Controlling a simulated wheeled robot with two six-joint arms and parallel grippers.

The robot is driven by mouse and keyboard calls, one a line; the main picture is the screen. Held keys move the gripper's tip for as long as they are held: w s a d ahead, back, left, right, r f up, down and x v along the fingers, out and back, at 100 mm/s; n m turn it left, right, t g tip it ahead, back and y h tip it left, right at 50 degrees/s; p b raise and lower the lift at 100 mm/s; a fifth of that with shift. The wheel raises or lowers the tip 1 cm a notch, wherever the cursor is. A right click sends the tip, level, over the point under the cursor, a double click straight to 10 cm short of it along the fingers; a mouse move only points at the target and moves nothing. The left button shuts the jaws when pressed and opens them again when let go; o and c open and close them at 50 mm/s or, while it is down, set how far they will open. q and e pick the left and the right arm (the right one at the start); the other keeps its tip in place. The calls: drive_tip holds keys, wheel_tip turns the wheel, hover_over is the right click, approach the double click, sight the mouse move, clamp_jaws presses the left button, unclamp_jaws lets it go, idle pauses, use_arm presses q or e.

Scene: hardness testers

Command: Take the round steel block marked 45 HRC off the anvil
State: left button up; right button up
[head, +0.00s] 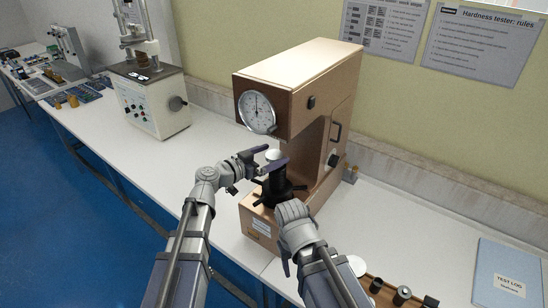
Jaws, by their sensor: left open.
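The pale round steel block (273,154) sits on top of the anvil, above the dark screw column (276,187) of the tan hardness tester (300,80). Its marking is too small to read. My left gripper (263,159) is open at the block's level, with one purple finger on the far left side and the other in front of the block. I cannot tell whether the fingers touch it. My right arm reaches up in front of the tester's base; its gripper is hidden from view.
The tester's dial head (257,111) overhangs the anvil, and dark handwheel spokes lie below. A wooden tray (388,299) with small cylinders and a pale disc stands at the lower right. A blue test log (507,270) lies at right. Another tester (148,98) stands left.

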sight(281, 152)
use_arm(q)
drive_tip(key=x, duration=0.4)
drive_tip(key=shift+w+d+f+b, duration=0.15)
drive_tip(key=shift+d+f+b, duration=0.05)
drive_tip(key=shift+b, duration=0.15)
clamp_jaws()
idle(0.4)
